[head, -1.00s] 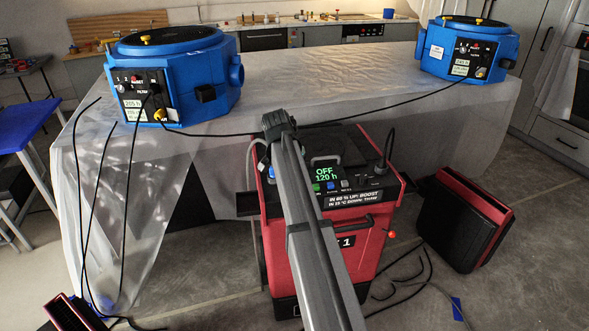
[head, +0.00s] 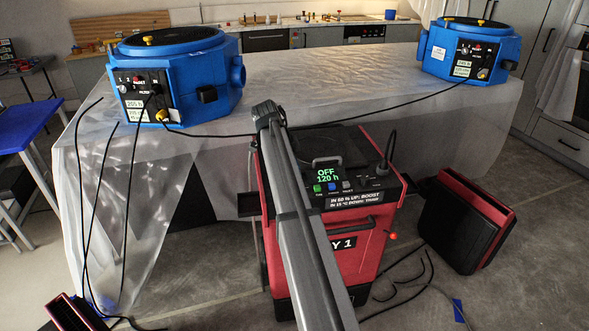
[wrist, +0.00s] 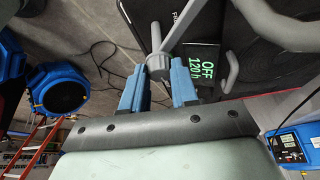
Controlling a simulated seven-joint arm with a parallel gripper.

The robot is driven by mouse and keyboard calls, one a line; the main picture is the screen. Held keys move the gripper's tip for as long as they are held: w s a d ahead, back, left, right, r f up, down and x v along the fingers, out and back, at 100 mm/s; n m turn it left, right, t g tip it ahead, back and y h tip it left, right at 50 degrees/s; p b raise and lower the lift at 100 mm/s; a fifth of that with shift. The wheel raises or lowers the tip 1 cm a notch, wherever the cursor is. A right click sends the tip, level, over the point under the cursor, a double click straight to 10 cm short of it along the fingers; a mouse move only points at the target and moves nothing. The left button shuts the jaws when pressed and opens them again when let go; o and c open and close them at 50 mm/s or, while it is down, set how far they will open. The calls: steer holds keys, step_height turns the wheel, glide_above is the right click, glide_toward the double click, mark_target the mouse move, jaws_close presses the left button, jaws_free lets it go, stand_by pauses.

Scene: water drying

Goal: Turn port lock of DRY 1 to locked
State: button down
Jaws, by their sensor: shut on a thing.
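DRY 1 (head: 368,247) is the red machine with a black top in the middle of the head view; my arm covers part of its front and label. Its green display (head: 326,174) reads OFF 120 h and also shows in the wrist view (wrist: 200,70). In the wrist view, a grey port lock handle (wrist: 156,42) stands beside the display. My gripper (wrist: 160,75) has blue fingers on either side of its thick lower end and is shut on it. In the head view the port lock and fingertips are hidden behind my arm. I cannot tell the lock's setting.
A plastic-covered table (head: 320,70) stands behind DRY 1 with two blue machines (head: 195,80) (head: 468,52) on it. A dark red-edged unit (head: 465,222) leans on the right. Black cables lie on the floor. A grey carry handle (wrist: 232,70) is close right of the fingers.

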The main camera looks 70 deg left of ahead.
steer(key=shift+m+h, duration=0.3)
steer(key=shift+m, duration=0.5)
steer(key=c, duration=0.9)
jaws_free()
steer(key=shift+o, duration=0.2)
steer(key=v, duration=1.3)
steer(key=shift+r, duration=0.45)
steer(key=shift+a, duration=0.1)
